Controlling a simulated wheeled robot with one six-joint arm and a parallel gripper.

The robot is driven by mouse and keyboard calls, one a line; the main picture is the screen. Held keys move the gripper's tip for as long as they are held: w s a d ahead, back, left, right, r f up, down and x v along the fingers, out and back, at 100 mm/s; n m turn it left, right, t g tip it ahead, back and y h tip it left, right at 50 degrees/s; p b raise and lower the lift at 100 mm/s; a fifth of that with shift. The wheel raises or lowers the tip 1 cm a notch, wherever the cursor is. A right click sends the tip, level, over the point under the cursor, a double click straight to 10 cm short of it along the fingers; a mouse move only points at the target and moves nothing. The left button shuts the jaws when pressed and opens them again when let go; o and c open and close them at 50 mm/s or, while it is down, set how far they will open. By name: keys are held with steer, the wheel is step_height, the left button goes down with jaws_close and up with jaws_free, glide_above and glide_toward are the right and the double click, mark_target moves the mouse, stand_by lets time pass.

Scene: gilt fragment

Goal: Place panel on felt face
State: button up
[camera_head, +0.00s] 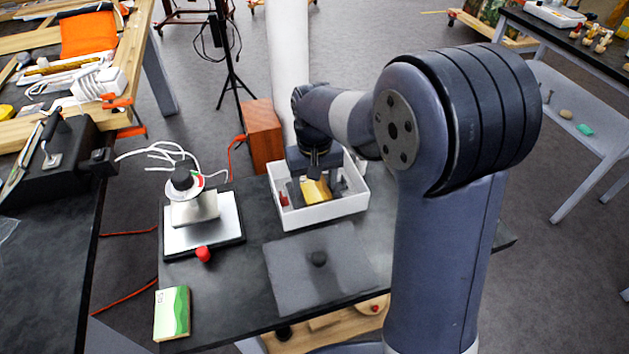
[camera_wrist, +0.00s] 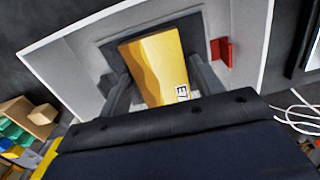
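The gilt panel (camera_head: 315,190) is a gold-yellow piece inside the white tray (camera_head: 322,217). In the wrist view the panel (camera_wrist: 155,62) is tilted, with a small black-and-white tag near its lower end, over a dark grey pad (camera_wrist: 112,50). My gripper (camera_wrist: 162,75) reaches into the tray with one finger on each side of the panel. Narrow gaps show beside the panel, so the fingers look open around it. In the head view my gripper (camera_head: 314,172) partly hides the panel.
A metal-plated stand (camera_head: 205,236) with a dial and a red knob (camera_head: 203,254) is left of the tray. A green-and-white box (camera_head: 172,313) lies at the table's front left. A red piece (camera_wrist: 222,52) sits inside the tray. The tray walls stand close around my gripper.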

mark_target(314, 187)
steer(key=shift+o, duration=1.1)
step_height(314, 187, up, 12)
steer(key=p, duration=0.1)
steer(key=shift+r, duration=0.2)
